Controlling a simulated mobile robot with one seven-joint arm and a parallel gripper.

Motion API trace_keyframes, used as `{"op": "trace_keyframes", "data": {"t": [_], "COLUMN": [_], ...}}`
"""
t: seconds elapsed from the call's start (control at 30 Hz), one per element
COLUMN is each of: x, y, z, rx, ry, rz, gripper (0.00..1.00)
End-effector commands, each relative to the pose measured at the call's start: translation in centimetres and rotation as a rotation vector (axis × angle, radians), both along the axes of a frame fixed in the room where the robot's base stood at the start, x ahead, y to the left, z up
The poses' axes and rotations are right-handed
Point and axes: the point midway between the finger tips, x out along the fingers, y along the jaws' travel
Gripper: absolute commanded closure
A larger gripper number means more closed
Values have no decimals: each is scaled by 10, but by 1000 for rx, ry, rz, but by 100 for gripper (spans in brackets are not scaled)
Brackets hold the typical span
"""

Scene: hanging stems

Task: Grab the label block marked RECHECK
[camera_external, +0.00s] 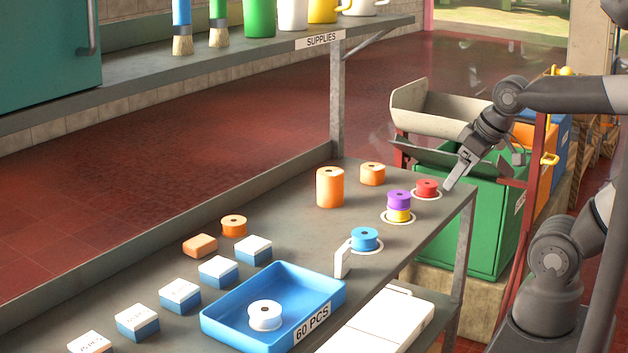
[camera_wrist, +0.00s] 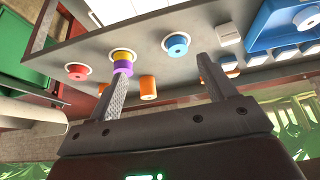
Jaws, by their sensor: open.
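Several white-topped blue blocks stand in a row on the grey bench, among them one at the near left (camera_external: 137,322) and one at the right end (camera_external: 253,249). Their dark markings are too small to read, so I cannot tell which says RECHECK. A small white upright block (camera_external: 342,260) stands beside the blue spool; its face is not readable. White blocks also show at the right of the wrist view (camera_wrist: 285,52). My gripper (camera_external: 452,180) is open and empty above the bench's right end, near the red spool; its two fingers show apart in the wrist view (camera_wrist: 162,66).
A blue tray (camera_external: 228,337) labelled 60 PCS holds a white spool. Orange pieces (camera_external: 330,187) stand behind. A SUPPLIES shelf (camera_external: 255,50) overhangs the back; a green bin (camera_external: 480,215) stands right.

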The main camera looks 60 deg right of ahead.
Motion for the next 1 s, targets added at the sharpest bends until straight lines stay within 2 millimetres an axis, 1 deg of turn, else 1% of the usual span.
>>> {"op": "trace_keyframes", "data": {"t": [0.03,0.4,0.43,0.67,0.77,0.87,1.0], "x": [0,0,0,0,4,10,24], "y": [0,0,0,0,3,8,21], "z": [0,0,0,0,-3,-11,-25], "rx": [0,0,0,3,30,93,223], "ry": [0,0,0,3,32,99,240], "rz": [0,0,0,-2,-20,-63,-158], "gripper": [27,57,58,58,58,58,58]}}
